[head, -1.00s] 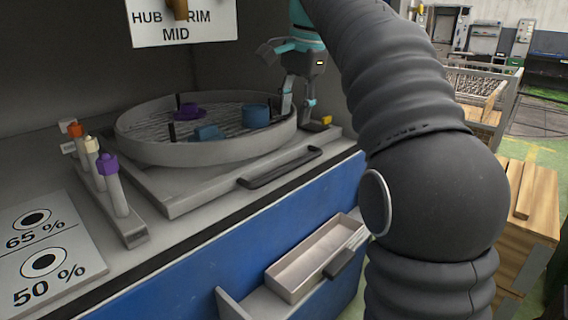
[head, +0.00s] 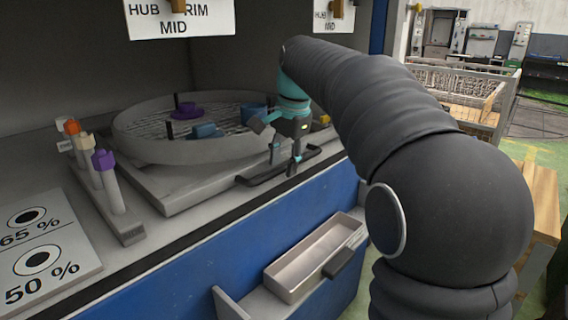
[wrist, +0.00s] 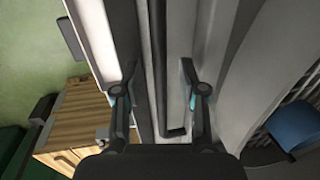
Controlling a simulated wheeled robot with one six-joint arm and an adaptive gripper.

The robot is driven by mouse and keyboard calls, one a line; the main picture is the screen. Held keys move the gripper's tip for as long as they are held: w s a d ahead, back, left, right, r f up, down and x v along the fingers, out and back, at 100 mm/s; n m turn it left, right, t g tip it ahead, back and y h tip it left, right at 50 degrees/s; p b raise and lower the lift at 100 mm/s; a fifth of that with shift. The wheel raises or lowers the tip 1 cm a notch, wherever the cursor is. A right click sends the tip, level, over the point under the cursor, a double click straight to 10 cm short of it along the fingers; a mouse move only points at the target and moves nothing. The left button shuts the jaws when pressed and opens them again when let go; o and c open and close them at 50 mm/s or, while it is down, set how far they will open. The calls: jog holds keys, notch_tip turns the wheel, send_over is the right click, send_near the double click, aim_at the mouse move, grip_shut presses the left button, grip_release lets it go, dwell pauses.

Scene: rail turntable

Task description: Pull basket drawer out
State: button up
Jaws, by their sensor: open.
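The basket drawer (head: 185,190) is a grey slab on the bench, with the round grey basket (head: 165,150) on it. Its black bar handle (head: 258,179) runs along the front edge. My gripper (head: 292,166) points down at the handle's right half, fingers apart. In the wrist view the handle (wrist: 160,60) lies between the two open fingers of my gripper (wrist: 160,77), with a gap to each side. Whether the fingertips reach down past the bar is hard to tell. The drawer front lies against the bench edge.
Purple and blue pieces (head: 206,131) lie in the basket. A rack of capped tubes (head: 122,222) stands left of the drawer, beside a percentage card (head: 40,255). A shallow open tray (head: 315,258) sits below the handle on the blue front. Signs (head: 180,18) hang above.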

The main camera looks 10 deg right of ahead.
jog(key=shift+f, duration=0.15)
jog(key=shift+c, duration=0.2)
grip_shut()
